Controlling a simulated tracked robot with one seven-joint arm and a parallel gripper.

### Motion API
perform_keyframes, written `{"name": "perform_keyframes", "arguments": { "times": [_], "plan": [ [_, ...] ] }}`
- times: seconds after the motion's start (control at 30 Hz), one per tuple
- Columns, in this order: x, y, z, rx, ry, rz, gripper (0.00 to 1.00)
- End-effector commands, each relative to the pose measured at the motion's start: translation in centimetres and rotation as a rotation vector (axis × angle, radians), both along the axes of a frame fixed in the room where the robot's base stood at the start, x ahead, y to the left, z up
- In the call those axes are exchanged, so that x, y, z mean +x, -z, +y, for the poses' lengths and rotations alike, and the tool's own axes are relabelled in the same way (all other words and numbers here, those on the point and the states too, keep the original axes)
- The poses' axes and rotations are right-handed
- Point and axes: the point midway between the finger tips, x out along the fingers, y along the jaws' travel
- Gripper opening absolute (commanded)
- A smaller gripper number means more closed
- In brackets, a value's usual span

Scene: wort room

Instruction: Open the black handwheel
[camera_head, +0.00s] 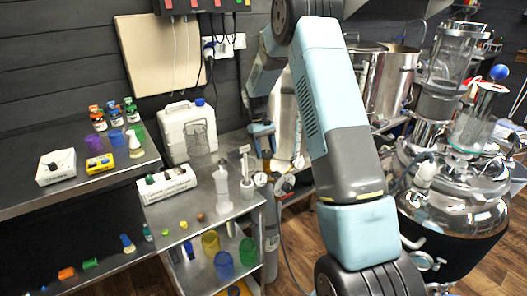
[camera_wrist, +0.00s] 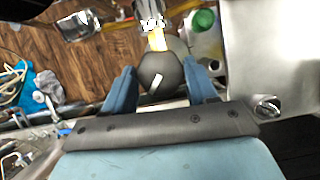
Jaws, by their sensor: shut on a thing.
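The black handwheel (camera_wrist: 158,68) shows in the wrist view as a dark, rounded knob with a white mark on it. It sits between the two blue fingers of my gripper (camera_wrist: 161,82), which is shut on it. A yellow and metal valve part (camera_wrist: 157,38) shows just beyond the handwheel. In the head view my gripper (camera_head: 263,140) reaches down beside the right end of the metal bench, above a grey cylinder. The handwheel cannot be made out clearly there.
A metal shelf unit (camera_head: 222,208) with bottles and coloured cups stands left of my gripper. A white jerrycan (camera_head: 188,128) is behind it. Gauges (camera_head: 284,186) sit close by the gripper. A large shiny vessel (camera_head: 455,205) stands at the right. Wooden floor shows between them.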

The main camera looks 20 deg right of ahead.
Motion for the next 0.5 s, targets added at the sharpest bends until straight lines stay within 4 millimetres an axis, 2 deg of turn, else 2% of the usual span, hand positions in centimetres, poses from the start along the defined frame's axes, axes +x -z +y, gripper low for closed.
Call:
{"name": "perform_keyframes", "arguments": {
  "times": [0.2,0.5],
  "plan": [
    [-0.02,0.01,0.03,-0.001,-0.102,0.0,0.27],
    [0.03,-0.05,0.2,0.002,-0.158,-0.003,0.27]
  ]
}}
